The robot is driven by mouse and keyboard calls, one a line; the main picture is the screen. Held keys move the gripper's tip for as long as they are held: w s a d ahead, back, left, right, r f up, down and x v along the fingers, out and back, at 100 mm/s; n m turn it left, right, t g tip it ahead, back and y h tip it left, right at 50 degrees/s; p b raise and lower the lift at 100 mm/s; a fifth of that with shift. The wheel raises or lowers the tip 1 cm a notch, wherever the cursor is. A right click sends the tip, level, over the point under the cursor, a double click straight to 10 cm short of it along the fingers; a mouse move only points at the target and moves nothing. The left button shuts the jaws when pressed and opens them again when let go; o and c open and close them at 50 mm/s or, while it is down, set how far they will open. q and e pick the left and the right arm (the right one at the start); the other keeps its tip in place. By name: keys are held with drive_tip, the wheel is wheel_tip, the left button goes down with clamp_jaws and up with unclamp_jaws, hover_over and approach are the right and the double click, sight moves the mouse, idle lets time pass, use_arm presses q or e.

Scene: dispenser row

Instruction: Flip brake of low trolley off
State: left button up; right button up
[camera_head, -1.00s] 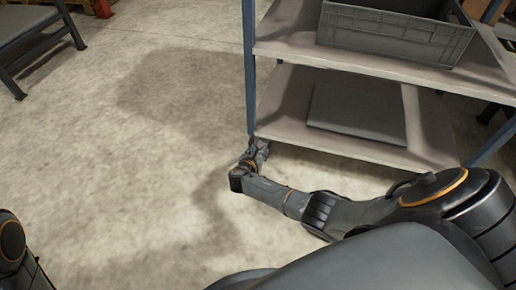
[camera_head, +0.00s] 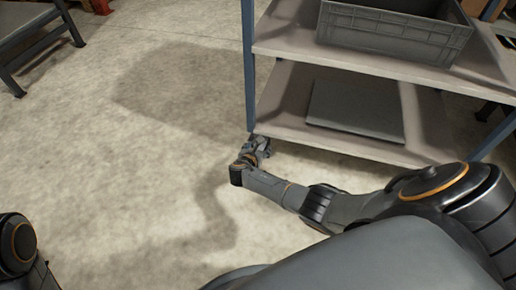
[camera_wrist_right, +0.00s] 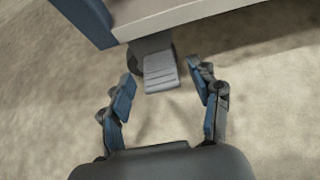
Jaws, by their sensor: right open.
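The low trolley has two shelves and blue posts; its lower shelf (camera_head: 285,128) is near the floor. In the right wrist view, the brake pedal (camera_wrist_right: 160,72) is a light grey ridged tab on a dark caster (camera_wrist_right: 150,45) below the trolley's corner. My right gripper (camera_head: 260,142) is low at the trolley's near left corner. In the right wrist view, the right gripper (camera_wrist_right: 163,88) is open, one finger on each side of the pedal, with gaps visible. In the head view the pedal is hidden by the gripper. My left fingers are not in view.
A grey crate (camera_head: 390,38) stands on the upper shelf, and a flat grey panel (camera_head: 355,112) lies on the lower one. A blue post (camera_head: 248,70) rises above the right gripper. A dark-legged table (camera_head: 35,40) is at upper left. The floor between is clear.

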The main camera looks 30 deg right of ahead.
drive_tip(key=shift+a, duration=0.1)
drive_tip(key=v, duration=1.2)
idle(0.4)
